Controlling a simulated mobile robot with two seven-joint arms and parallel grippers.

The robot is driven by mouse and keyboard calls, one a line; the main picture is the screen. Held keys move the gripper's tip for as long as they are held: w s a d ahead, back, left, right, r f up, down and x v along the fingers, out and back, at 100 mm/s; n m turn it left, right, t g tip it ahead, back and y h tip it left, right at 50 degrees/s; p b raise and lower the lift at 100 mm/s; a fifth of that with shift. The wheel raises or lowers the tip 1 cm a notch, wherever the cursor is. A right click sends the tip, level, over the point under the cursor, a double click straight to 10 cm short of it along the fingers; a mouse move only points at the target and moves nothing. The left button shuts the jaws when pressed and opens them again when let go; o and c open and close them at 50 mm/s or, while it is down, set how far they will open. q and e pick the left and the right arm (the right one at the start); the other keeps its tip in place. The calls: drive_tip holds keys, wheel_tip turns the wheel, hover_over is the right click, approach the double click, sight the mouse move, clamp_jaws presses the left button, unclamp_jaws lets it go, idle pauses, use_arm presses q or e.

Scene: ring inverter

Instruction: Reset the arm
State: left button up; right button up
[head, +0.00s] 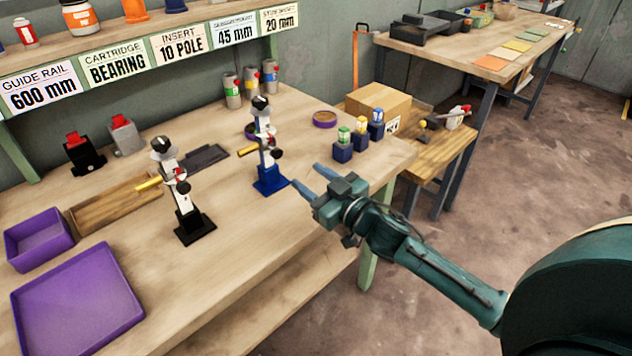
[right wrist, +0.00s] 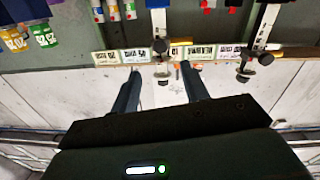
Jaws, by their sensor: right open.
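My right gripper (head: 306,175) reaches in from the right in the head view. Its two blue fingers are apart with nothing between them. It hangs at the right part of the long wooden workbench (head: 285,215), just right of a stand with a blue base (head: 271,181), apart from it as far as I can tell. In the right wrist view the gripper (right wrist: 161,70) also shows its fingers spread and empty. My left gripper is not in view.
A stand with a black base (head: 195,228) is farther left. Purple trays (head: 78,300) lie at the front left. Small dark blue blocks (head: 342,152) hold vials behind the gripper. A cardboard box (head: 378,103) sits beyond. The bench front is clear.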

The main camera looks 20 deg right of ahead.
drive_tip(key=shift+s+d, duration=0.15)
drive_tip(key=shift+s, duration=0.3)
use_arm(q)
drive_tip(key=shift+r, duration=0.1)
drive_tip(key=p, duration=0.2)
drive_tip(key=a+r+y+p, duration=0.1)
drive_tip(key=p, duration=0.2)
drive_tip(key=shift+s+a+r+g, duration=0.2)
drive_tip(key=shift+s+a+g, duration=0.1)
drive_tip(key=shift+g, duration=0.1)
use_arm(e)
drive_tip(key=s+a+f+g, duration=0.2)
drive_tip(key=s+f, duration=0.2)
drive_tip(key=s, duration=0.3)
drive_tip(key=s+a+f+m+g+h, duration=0.1)
drive_tip(key=s+a+f+g, duration=0.1)
drive_tip(key=s, duration=0.6)
drive_tip(key=s+a+f+m+g+h, duration=0.1)
drive_tip(key=s+a+f+g, duration=0.1)
drive_tip(key=s+a+f, duration=0.2)
drive_tip(key=s+f, duration=0.3)
drive_tip(key=shift+s+a+g, duration=0.2)
drive_tip(key=shift+g, duration=0.1)
